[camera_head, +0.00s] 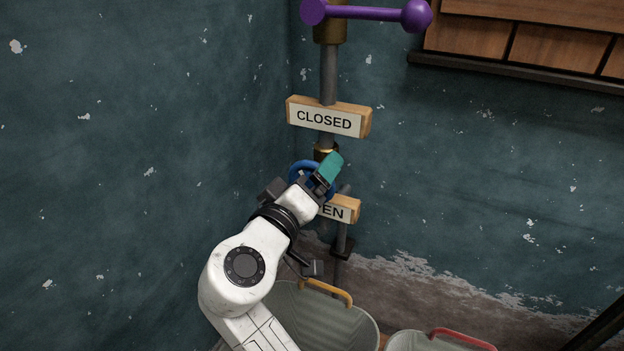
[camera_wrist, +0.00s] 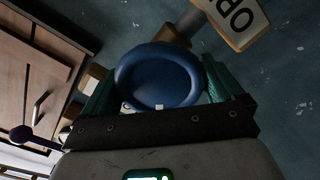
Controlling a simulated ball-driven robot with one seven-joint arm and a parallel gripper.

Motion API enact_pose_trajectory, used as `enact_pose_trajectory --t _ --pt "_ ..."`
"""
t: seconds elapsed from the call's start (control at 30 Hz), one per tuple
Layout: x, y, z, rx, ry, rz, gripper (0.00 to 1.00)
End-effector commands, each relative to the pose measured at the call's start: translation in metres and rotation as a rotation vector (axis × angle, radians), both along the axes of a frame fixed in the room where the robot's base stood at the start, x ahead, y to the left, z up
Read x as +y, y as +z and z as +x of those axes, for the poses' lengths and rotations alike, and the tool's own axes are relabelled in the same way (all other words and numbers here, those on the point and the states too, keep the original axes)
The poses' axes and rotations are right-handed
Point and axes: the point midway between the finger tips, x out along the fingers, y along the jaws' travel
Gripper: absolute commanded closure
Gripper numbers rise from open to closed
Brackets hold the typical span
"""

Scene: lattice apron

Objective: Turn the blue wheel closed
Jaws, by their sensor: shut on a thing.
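The blue wheel (camera_head: 297,170) is on a vertical pipe in the corner, between a CLOSED sign (camera_head: 325,119) above and an OPEN sign (camera_head: 347,209) below. My gripper (camera_head: 322,172) is at the wheel and hides much of it, along with part of the OPEN sign. In the wrist view, the round blue wheel (camera_wrist: 160,76) sits between the two teal fingers of my gripper (camera_wrist: 165,88), which is shut on its rim. A partly cut-off sign (camera_wrist: 238,20) shows at the top right there.
A purple handle (camera_head: 370,13) crosses the pipe above. Below stand a bucket with a yellow handle (camera_head: 325,291) and a bucket with a red handle (camera_head: 462,338). A wooden cabinet (camera_head: 535,40) hangs at the upper right.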

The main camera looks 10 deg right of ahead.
Motion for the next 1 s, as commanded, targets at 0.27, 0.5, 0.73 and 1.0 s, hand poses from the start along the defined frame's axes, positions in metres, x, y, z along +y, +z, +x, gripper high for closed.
enact_pose_trajectory --t 0.27,0.5,0.73,1.0 --pt "0.001 -0.001 0.0 0.002 0.002 -0.001 0.0" --pt "0.011 0.001 -0.012 0.001 0.004 -0.003 0.0" --pt "0.037 0.001 -0.048 0.003 0.006 -0.003 0.0" --pt "0.061 -0.001 -0.08 0.003 0.006 -0.002 0.0"
